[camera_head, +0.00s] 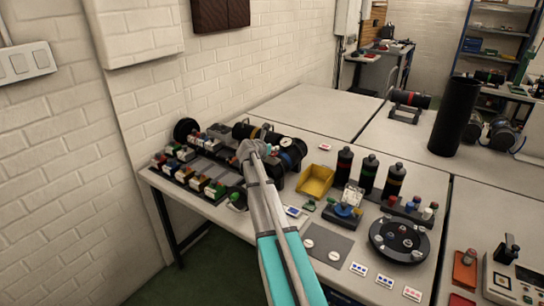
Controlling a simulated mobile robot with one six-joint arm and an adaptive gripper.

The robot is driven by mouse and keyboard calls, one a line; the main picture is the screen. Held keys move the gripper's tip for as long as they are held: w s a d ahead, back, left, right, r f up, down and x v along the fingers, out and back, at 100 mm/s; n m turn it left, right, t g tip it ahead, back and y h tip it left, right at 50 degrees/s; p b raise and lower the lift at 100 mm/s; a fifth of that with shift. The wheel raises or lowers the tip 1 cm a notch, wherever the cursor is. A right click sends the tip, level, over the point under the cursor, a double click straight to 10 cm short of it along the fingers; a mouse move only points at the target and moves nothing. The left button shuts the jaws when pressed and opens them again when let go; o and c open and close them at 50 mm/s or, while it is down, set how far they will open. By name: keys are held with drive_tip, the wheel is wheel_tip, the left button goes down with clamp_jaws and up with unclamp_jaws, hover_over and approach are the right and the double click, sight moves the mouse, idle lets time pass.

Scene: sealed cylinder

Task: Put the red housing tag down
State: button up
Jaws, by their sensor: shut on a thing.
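My arm reaches up from the bottom centre over the near table, and its grey far end is in front of a black cylinder (288,165) lying on its side. The fingers of my gripper do not show; they are hidden behind the arm's end. I cannot make out the red housing tag. A white card with a red mark (325,146) lies on the table behind the yellow bin (315,181). Another card with red marks (412,293) lies at the table's front edge.
A rack of small coloured parts (197,182) stands left of my arm. Several black bottles (368,174) and a round black tray (380,235) stand to the right. A grey mat (325,250) has bare room. A tall black cylinder (453,115) stands on the far right table.

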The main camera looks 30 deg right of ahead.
drive_tip(key=shift+f+b, duration=1.1)
drive_tip(key=shift+f, duration=0.35)
drive_tip(key=shift+f, duration=0.1)
drive_tip(key=o, duration=0.8)
drive_tip(key=shift+r, duration=0.25)
drive_tip(key=p+v, duration=0.4)
drive_tip(key=v, duration=0.8)
drive_tip(key=shift+f, duration=0.1)
